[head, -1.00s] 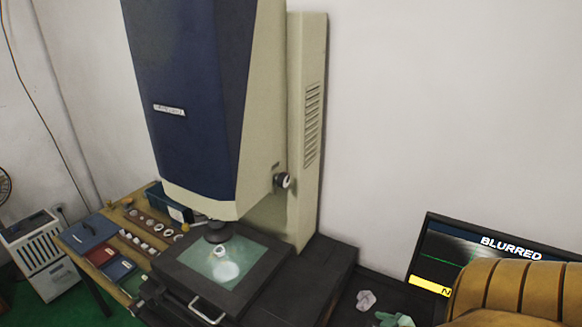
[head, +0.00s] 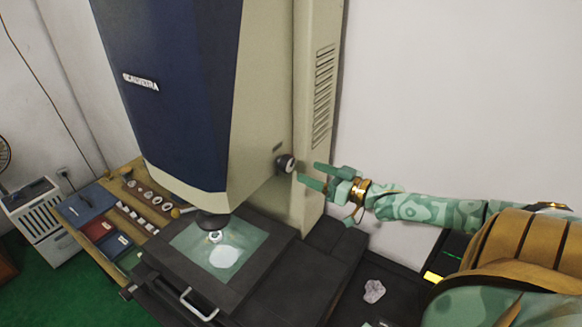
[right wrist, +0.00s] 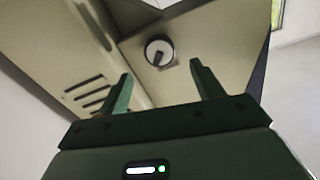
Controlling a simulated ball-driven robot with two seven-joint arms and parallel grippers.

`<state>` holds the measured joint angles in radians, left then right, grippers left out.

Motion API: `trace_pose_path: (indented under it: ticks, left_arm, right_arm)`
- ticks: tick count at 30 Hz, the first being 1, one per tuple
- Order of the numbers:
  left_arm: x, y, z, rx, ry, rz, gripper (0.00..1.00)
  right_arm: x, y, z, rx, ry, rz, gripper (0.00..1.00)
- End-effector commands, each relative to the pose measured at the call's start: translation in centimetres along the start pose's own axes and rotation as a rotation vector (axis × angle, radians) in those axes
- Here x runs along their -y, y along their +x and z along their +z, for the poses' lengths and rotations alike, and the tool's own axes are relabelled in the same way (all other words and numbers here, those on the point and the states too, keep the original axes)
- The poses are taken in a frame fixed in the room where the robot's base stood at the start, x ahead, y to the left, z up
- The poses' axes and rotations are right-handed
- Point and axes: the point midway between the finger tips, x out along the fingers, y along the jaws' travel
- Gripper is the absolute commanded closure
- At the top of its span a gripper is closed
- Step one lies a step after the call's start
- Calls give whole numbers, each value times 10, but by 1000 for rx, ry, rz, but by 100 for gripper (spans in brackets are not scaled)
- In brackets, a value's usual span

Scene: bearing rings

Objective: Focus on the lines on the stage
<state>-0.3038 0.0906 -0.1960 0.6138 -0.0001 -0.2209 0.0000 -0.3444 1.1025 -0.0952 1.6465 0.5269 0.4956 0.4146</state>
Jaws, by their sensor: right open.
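The measuring machine has a blue and cream head above a stage (head: 262,268) with a lit glass plate. A small ring (head: 214,237) sits on the glass under the lens (head: 212,220). A black focus knob (head: 285,164) is on the right side of the machine's head; the right wrist view shows the knob (right wrist: 159,52) face-on beyond the fingertips. My right gripper (head: 308,175) is open and empty, just right of the knob and apart from it. The monitor (head: 452,248) is mostly hidden behind my arm, so its wording cannot be read. My left gripper is not in view.
A wooden side table (head: 128,181) at left holds several rings and coloured trays. A crumpled pale piece (head: 374,291) lies on the dark bench at right. The cream column (head: 318,100) stands behind the knob. The white wall beyond is clear.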

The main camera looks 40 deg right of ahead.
Motion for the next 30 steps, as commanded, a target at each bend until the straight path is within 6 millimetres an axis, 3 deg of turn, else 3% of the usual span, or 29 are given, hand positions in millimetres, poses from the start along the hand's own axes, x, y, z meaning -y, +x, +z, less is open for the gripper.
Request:
trace_pose_path:
  ticks: [5, 12, 26, 30]
  left_arm:
    - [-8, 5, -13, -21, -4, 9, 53]
    - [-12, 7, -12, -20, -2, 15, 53]
    - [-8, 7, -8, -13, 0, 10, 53]
    - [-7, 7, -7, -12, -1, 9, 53]
  right_arm:
    - [-1, 34, 0, -4, 0, 1, 34]
    - [0, 66, 0, -2, 1, 1, 34]
    - [0, 77, 1, 2, -1, 1, 34]
    - [0, 77, 1, 2, -1, 1, 73]
